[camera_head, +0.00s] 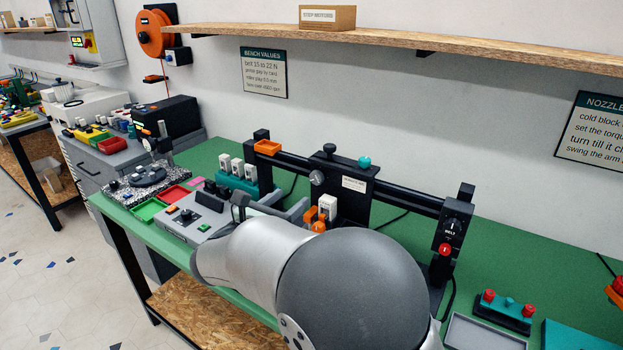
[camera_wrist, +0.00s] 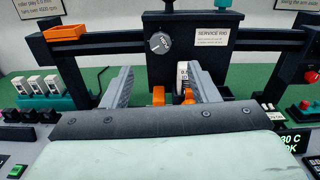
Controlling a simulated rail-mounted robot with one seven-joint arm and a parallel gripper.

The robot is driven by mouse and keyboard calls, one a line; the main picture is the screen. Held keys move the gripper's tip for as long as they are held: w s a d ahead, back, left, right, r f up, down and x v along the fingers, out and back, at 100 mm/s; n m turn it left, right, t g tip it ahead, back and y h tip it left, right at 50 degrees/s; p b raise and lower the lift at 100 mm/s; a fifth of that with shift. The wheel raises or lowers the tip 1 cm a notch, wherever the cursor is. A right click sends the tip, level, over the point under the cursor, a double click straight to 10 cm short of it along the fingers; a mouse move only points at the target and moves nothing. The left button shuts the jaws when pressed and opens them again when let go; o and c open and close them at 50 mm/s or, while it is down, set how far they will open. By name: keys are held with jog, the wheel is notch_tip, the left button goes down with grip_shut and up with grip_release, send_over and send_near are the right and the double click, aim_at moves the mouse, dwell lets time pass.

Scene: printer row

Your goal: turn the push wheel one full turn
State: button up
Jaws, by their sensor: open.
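A grey round knob (camera_wrist: 159,42) with a notched face sits on the front of the black carriage of the service rig; it looks like the push wheel, though no label says so. It also shows in the head view (camera_head: 317,177). My gripper (camera_wrist: 161,78) is open, its two grey fingers spread wide in the wrist view. The knob appears above and between the fingertips, with nothing seen touching it. Orange parts (camera_wrist: 159,95) and a white part (camera_wrist: 183,72) show between the fingers. In the head view my arm hides much of the gripper and the rig's lower front.
A black crossbar (camera_head: 405,194) spans the rig, with an orange tray (camera_head: 267,147) on its left end and a red button (camera_head: 445,249) on its right post. A wooden shelf (camera_head: 430,38) overhangs. A control box (camera_head: 185,215) stands left on the green bench.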

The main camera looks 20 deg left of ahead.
aim_at(315, 179)
jog(key=p+x, duration=0.1)
jog(key=x, duration=0.9)
jog(key=shift+p, duration=0.4)
jog(key=shift+c, duration=0.3)
jog(key=c, duration=0.9)
